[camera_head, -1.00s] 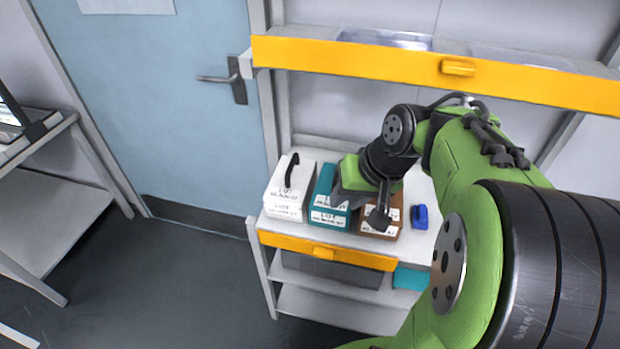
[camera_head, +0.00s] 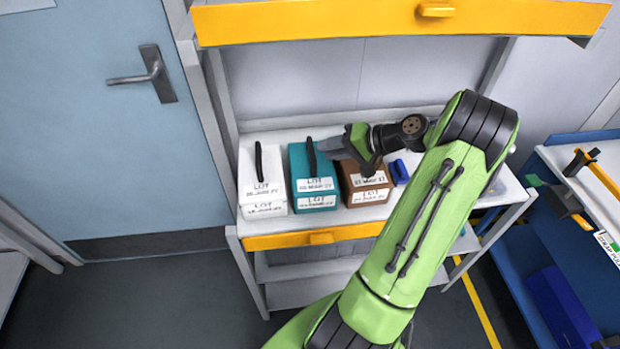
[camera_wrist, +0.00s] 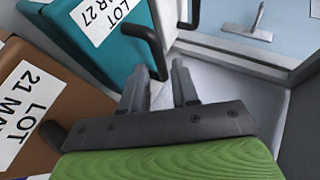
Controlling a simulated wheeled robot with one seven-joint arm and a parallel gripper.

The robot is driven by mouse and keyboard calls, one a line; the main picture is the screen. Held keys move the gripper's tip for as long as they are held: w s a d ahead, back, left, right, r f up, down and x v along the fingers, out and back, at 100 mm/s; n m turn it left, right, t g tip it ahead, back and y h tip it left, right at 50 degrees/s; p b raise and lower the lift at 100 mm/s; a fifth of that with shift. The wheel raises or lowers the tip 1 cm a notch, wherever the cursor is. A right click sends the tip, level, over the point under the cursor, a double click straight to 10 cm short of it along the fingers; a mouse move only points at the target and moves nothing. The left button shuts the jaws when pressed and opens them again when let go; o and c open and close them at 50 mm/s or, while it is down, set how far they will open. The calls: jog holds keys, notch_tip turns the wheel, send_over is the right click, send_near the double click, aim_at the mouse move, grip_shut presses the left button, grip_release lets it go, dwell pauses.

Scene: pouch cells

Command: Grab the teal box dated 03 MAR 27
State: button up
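The teal box (camera_head: 300,163) stands on the shelf between a white box and a brown box, with a black handle on top. Its white front label reads LOT and what looks like 03 MAR 27. In the wrist view, the teal box (camera_wrist: 112,62) is at upper left, its label partly cut off, showing "R 27". My gripper (camera_head: 326,144) is above the right side of the teal box top, pointing left toward its handle. In the wrist view, my gripper (camera_wrist: 159,70) is open and empty, its fingertips close to the black handle (camera_wrist: 148,42). I cannot tell whether they touch.
The white box (camera_head: 262,178) stands left of the teal one, the brown box (camera_head: 352,178) right, its label starting "21 MA". A small blue item (camera_head: 399,172) lies further right. A yellow-edged upper shelf (camera_head: 330,22) hangs above. A blue workbench (camera_head: 540,250) stands at right.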

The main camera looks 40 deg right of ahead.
aim_at(312, 150)
jog(key=b+x, duration=0.1)
jog(key=x, duration=0.5)
jog(key=shift+w+f+b, duration=0.3)
jog(key=shift+f+b, duration=0.05)
jog(key=shift+s+d+r, duration=0.1)
jog(key=shift+c, duration=0.3)
grip_shut()
dwell(0.5)
